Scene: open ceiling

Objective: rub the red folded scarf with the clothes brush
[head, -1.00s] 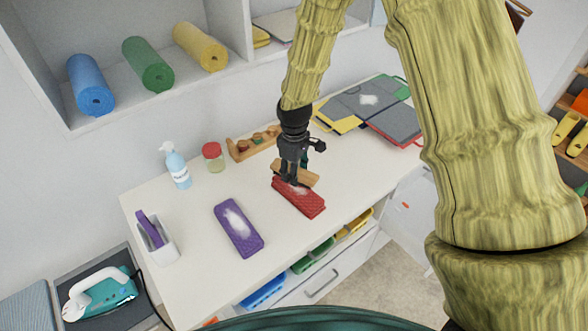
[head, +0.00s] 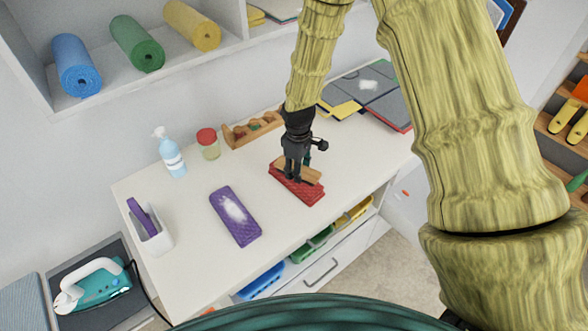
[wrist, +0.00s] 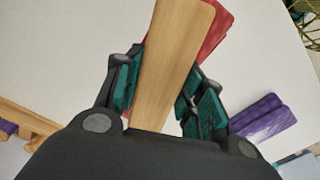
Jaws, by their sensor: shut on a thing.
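The red folded scarf (head: 309,194) lies on the white table in the head view, and part of it shows at the upper right in the wrist view (wrist: 217,28). My gripper (head: 293,173) is shut on the wooden clothes brush (head: 312,174), which fills the middle of the wrist view (wrist: 172,50) between the teal finger pads. The brush lies over the scarf and hides part of it. Its underside is hidden, so I cannot tell for certain whether it touches the scarf. No white patch shows on the visible part of the scarf.
A purple folded scarf (head: 236,216) with a white patch lies left of the red one. A spray bottle (head: 170,155), a red-lidded jar (head: 208,145) and a wooden rack (head: 252,131) stand behind. Grey folders (head: 385,103) lie at the back right. The table front between the scarves is clear.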

